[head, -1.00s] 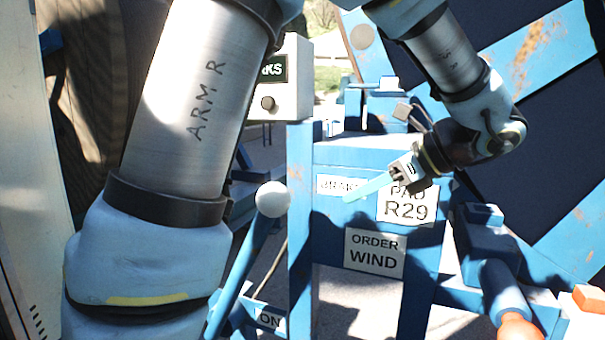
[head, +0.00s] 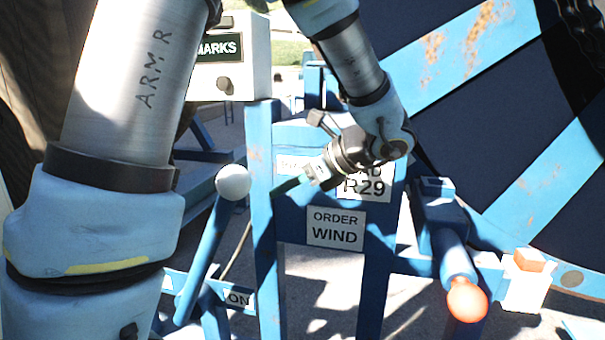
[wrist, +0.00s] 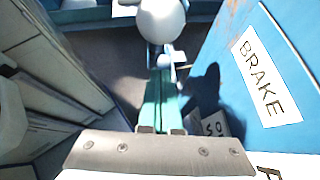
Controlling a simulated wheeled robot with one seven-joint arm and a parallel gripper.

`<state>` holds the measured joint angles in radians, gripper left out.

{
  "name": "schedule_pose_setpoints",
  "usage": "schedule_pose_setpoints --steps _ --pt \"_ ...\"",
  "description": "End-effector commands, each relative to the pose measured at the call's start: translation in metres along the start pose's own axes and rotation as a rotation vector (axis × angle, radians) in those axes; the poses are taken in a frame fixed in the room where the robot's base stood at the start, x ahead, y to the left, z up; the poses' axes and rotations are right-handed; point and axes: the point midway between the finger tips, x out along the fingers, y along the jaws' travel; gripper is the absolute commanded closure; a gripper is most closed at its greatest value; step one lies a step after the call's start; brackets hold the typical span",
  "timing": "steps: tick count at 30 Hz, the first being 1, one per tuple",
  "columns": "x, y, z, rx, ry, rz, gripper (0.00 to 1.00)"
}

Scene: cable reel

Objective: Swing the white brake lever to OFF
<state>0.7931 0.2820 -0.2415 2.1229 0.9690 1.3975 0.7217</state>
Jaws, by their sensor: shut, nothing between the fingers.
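The brake lever is a blue bar (head: 203,255) with a white ball knob (head: 232,182), leaning up and to the right in the head view. An ON label (head: 238,298) sits by its lower end. My gripper (head: 277,191) points left at the knob, its thin teal fingers shut and empty, with a small gap in the picture. In the wrist view the shut fingers (wrist: 160,88) point up toward the knob (wrist: 162,18). I cannot tell whether they touch the lever. The BRAKE label (wrist: 266,78) is to the right. No OFF label is readable.
A blue post (head: 264,225) stands just right of the lever. The frame carries an ORDER WIND sign (head: 336,228) and an R29 plate (head: 366,187), partly covered by my wrist. An orange-ended handle (head: 466,300) is at the lower right. A MARKS box (head: 230,60) stands behind.

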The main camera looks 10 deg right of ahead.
Motion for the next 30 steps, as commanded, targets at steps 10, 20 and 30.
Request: schedule_pose_setpoints --steps 10,20,30 --pt "0.034 0.001 0.026 -0.001 0.001 0.002 1.0" --pt "0.037 0.0 0.028 0.0 0.0 0.0 1.0" --pt "0.043 0.005 0.051 -0.01 0.035 -0.001 1.0"
